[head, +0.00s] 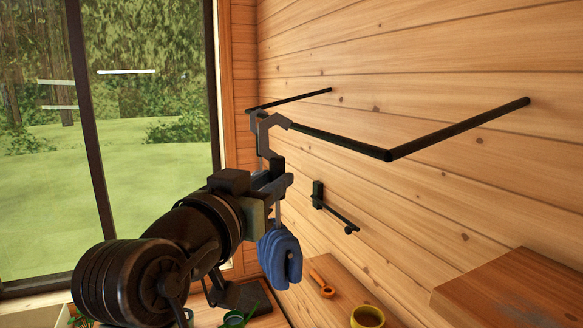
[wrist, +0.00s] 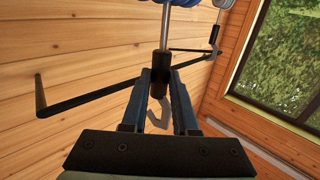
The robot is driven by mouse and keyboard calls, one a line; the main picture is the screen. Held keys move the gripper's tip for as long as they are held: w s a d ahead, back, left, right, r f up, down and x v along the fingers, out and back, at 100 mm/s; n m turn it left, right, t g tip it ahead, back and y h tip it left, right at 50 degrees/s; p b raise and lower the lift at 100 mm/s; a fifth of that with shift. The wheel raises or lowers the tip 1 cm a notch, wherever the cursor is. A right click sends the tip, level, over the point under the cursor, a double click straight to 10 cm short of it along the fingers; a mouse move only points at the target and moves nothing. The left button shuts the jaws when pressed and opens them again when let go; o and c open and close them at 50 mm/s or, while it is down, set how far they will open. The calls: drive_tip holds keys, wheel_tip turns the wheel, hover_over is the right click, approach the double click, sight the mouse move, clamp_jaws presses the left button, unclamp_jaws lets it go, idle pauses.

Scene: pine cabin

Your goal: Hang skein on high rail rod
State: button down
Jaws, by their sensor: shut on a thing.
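A blue skein (head: 280,258) hangs below my gripper (head: 276,180) in the head view. A grey hook (head: 265,138) rises above the gripper. My gripper (wrist: 160,78) is shut on the dark grip (wrist: 160,72) of the skein's hanger; in the wrist view a metal shaft runs from it to the skein (wrist: 196,3), cut off at the top edge. The black high rail rod (head: 345,143) stands out from the wall on two arms. The hook's top overlaps the rod near its far-left corner in the head view. I cannot tell whether they touch.
A smaller black rail (head: 336,214) is on the plank wall below. A wooden box or shelf (head: 510,290) juts out at the lower right. A yellow pot (head: 367,317) and an orange-handled item (head: 321,284) lie low down. A large window (head: 140,140) fills the left.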

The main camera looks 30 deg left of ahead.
drive_tip(key=shift+w, duration=0.2)
drive_tip(key=shift+s+d+r, duration=0.2)
drive_tip(key=shift+d+r, duration=0.1)
drive_tip(key=shift+d, duration=0.3)
drive_tip(key=w, duration=0.1)
drive_tip(key=w+d, duration=0.1)
drive_tip(key=w, duration=0.1)
drive_tip(key=shift+d+f, duration=0.15)
drive_tip(key=shift+d, duration=0.15)
drive_tip(key=shift+w+d+f+b, duration=0.25)
drive_tip(key=shift+w+d+f, duration=0.25)
drive_tip(key=shift+w+d, duration=0.3)
drive_tip(key=shift+w+d+f+b, duration=0.2)
drive_tip(key=shift+w+d+f, duration=0.25)
drive_tip(key=shift+w+d, duration=0.3)
drive_tip(key=shift+w+a, duration=0.1)
drive_tip(key=shift+w, duration=0.05)
